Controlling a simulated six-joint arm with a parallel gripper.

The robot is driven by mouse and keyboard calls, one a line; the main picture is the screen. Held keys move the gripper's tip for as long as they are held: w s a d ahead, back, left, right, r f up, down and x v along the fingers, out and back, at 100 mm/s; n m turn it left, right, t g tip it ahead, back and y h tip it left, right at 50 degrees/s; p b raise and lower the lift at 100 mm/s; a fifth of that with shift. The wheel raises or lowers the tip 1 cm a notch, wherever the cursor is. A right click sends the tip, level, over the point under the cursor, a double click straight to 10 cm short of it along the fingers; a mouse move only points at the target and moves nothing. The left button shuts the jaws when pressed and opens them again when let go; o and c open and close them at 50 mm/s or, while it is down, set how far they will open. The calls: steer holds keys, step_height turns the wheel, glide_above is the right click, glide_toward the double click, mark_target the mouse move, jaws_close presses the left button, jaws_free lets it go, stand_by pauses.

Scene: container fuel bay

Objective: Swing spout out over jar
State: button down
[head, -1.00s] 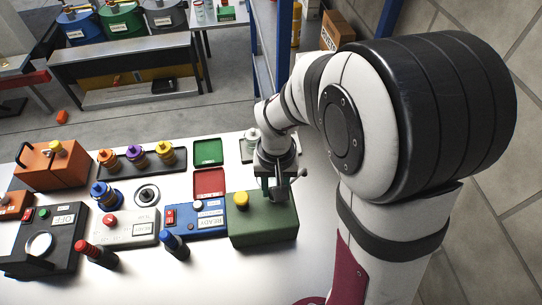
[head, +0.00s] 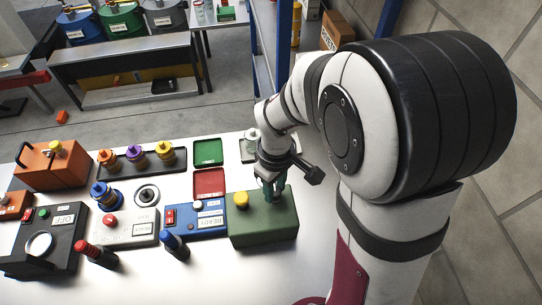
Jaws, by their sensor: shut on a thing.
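A green box-shaped can (head: 262,222) with a yellow cap (head: 241,200) stands on the white table. My gripper (head: 271,190) is over the can's far right part and is shut on its green spout (head: 283,181). The gripper hides most of the spout, so I cannot tell exactly where its outlet points. A pale jar (head: 250,145) stands on a small dark-edged tray behind the can, partly hidden by my arm. The spout and jar appear apart.
A blue box (head: 196,221) stands close to the can's left. Open red (head: 209,183) and green (head: 208,152) trays lie to the left of my wrist. The table right of the can is clear.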

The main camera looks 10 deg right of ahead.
steer(key=shift+n, duration=0.7)
steer(key=c, duration=0.5)
jaws_free()
steer(key=shift+c, duration=0.2)
steer(key=shift+r, duration=0.15)
step_height(320, 180, up, 16)
steer(key=shift+f, duration=0.2)
